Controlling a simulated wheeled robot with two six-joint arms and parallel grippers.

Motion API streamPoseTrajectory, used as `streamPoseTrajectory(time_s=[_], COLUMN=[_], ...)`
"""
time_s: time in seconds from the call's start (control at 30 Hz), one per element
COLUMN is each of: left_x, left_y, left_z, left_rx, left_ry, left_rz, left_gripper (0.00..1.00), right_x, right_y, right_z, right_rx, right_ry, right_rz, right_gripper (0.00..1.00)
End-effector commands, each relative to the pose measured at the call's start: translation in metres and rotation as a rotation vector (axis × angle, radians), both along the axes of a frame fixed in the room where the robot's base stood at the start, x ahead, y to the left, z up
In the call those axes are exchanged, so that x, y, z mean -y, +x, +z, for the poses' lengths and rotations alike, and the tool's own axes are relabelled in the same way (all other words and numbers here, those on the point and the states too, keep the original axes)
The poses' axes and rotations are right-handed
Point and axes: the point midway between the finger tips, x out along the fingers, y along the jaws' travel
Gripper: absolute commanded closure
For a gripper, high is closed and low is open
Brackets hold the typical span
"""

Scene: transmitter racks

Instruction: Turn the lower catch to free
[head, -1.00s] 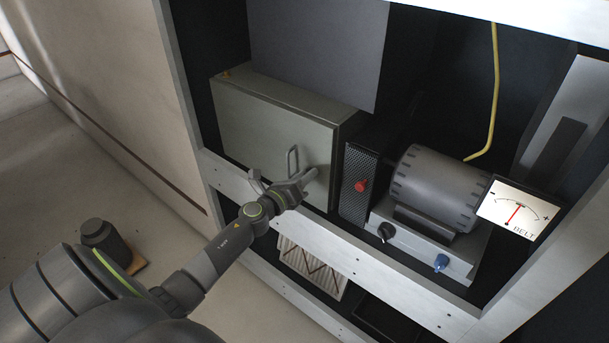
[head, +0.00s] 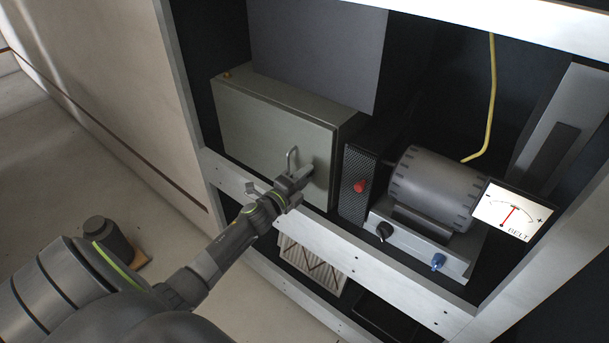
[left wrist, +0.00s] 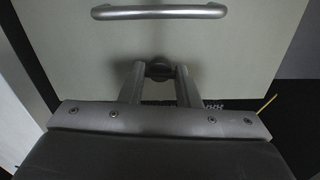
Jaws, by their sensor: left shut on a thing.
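The lower catch (left wrist: 158,69) is a small dark round piece low on the grey-green cabinet door (head: 262,130). It sits below the silver bar handle (left wrist: 158,12), which also shows in the head view (head: 291,158). My left gripper (head: 297,181) is at the lower right of the door, shut on the catch. In the left wrist view its two fingers (left wrist: 160,78) stand on either side of the catch. In the head view the gripper hides the catch. How far the catch is turned cannot be told. My right gripper is not in view.
A white rack rail (head: 320,234) runs under the cabinet, close below my left gripper. To the right stand a perforated box with a red knob (head: 360,186), a grey motor (head: 436,185) and a BELT meter (head: 512,211). A pleated filter (head: 310,265) is below the rail.

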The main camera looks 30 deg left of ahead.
Motion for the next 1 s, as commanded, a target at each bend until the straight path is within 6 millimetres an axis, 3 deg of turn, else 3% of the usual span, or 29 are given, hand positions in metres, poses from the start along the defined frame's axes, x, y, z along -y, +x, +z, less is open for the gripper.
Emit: streamPoseTrajectory(time_s=[0.3,0.8,0.83,1.0], left_x=[-0.0003,-0.0002,-0.0002,-0.0001], left_y=[0.0001,0.0000,0.0000,0.0000], left_z=[-0.0002,-0.0006,-0.0006,-0.0005], left_rx=[-0.009,-0.010,-0.010,-0.010], left_ry=[-0.104,-0.122,-0.122,-0.120], left_rz=[0.001,0.001,0.001,0.001], left_gripper=[0.93,0.93,0.68,0.49], right_x=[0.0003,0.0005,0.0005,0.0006], right_y=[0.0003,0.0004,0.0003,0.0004], right_z=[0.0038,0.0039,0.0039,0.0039], right_rx=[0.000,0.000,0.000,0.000], right_ry=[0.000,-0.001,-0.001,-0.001], right_rz=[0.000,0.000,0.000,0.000], right_gripper=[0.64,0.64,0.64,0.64])
